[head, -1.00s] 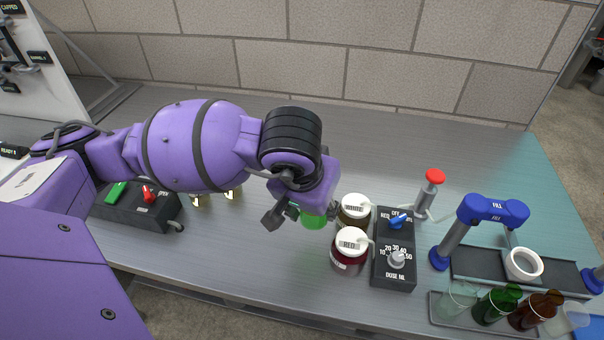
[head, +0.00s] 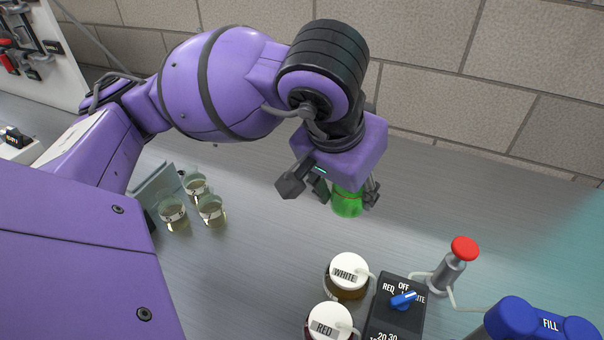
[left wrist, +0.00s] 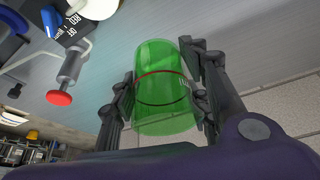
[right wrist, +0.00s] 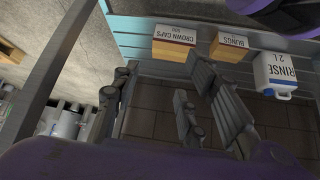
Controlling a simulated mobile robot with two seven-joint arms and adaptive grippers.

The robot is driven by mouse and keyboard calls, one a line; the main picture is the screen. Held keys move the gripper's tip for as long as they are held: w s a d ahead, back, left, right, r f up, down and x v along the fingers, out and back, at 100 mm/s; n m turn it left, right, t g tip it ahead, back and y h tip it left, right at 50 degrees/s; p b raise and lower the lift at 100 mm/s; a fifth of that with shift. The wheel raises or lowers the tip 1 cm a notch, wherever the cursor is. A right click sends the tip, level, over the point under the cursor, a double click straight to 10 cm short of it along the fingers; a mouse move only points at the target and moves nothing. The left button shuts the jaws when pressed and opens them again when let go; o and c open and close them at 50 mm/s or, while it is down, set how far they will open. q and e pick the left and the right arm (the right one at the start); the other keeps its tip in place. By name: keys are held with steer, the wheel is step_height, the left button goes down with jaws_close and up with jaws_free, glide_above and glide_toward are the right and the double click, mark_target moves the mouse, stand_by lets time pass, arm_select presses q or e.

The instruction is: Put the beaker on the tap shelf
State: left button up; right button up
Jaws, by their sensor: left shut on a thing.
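A green see-through beaker (head: 348,203) is between the fingers of my left gripper (head: 335,192) in the head view, behind the WHITE-labelled jar. The left wrist view shows the beaker (left wrist: 163,95) with a red ring and a dark ring around it, and the fingers shut on both its sides. I cannot tell for sure how far it is above the bench. My right gripper (right wrist: 165,95) is open and empty in the right wrist view. I cannot make out the tap shelf in these frames.
White-lidded jars labelled WHITE (head: 347,275) and RED (head: 330,322) stand beside a dark knob box (head: 398,315). A red-topped plunger (head: 455,262) and a blue FILL post (head: 540,322) are at right. Several small glasses (head: 210,212) stand at left. The back middle bench is clear.

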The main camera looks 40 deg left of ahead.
arm_select(q)
steer(key=shift+w+a+f, duration=0.15)
steer(key=shift+a, duration=0.25)
steer(key=w+a+f, duration=0.1)
steer(key=a+f, duration=0.1)
steer(key=a, duration=0.1)
steer(key=w+a+f+p, duration=0.1)
steer(key=a+f, duration=0.2)
steer(key=a, duration=0.1)
steer(key=w+a+f, duration=0.1)
steer(key=a+f, duration=0.1)
steer(key=a, duration=0.2)
steer(key=shift+a+f, duration=0.15)
steer(key=shift+f, duration=0.25)
steer(key=shift+w+a+f, duration=0.3)
steer(key=shift+a+f, duration=0.25)
steer(key=shift+f, duration=0.2)
step_height(320, 180, down, 3)
steer(key=shift+f, duration=0.25)
steer(key=o, duration=1.1)
steer(key=shift+o, duration=0.2)
arm_select(e)
steer(key=shift+s+d+r, duration=0.1)
steer(key=shift+s+r, duration=0.3)
steer(key=shift+s, duration=0.2)
